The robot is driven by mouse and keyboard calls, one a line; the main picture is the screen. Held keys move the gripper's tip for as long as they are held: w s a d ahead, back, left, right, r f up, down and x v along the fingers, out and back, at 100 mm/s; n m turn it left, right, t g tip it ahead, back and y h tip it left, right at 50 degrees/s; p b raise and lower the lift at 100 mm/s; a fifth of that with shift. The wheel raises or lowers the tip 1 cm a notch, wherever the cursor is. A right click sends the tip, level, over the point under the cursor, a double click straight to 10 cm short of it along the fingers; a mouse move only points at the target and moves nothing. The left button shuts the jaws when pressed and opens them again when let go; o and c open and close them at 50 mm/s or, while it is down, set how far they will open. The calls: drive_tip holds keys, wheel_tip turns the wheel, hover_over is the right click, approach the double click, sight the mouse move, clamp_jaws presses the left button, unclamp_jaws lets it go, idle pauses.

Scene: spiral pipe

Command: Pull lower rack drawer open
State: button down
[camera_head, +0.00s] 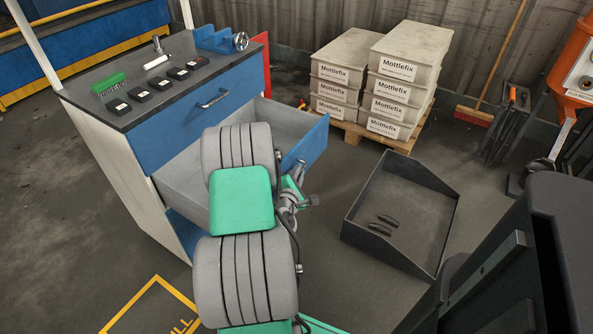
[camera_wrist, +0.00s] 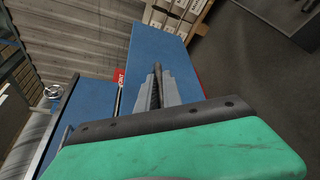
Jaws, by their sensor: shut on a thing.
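The lower drawer stands pulled out of the rack, its grey inside (camera_head: 175,178) showing in the head view. Its blue front (camera_head: 308,142) sticks out to the right of my arm, and this front also fills the middle of the wrist view (camera_wrist: 155,45). My gripper (camera_wrist: 157,72) is at this front, its fingers close together on the drawer handle. The handle itself is hidden between the fingers. In the head view my arm covers part of the drawer and most of the gripper. The upper drawer (camera_head: 190,115) is closed, with a bar handle (camera_head: 212,98).
The rack top (camera_head: 125,72) carries several black boxes, a green piece and a blue vise. Stacked Mottlefix crates (camera_head: 400,75) stand on a pallet behind. An open dark tray (camera_head: 415,195) lies on the floor at the right. Some floor between drawer and tray is clear.

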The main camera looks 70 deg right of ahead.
drive_tip(key=c, duration=1.5)
unclamp_jaws()
drive_tip(key=v, duration=0.7)
drive_tip(key=shift+a+b, duration=0.3)
drive_tip(key=shift+a, duration=0.1)
drive_tip(key=shift+r, duration=0.15)
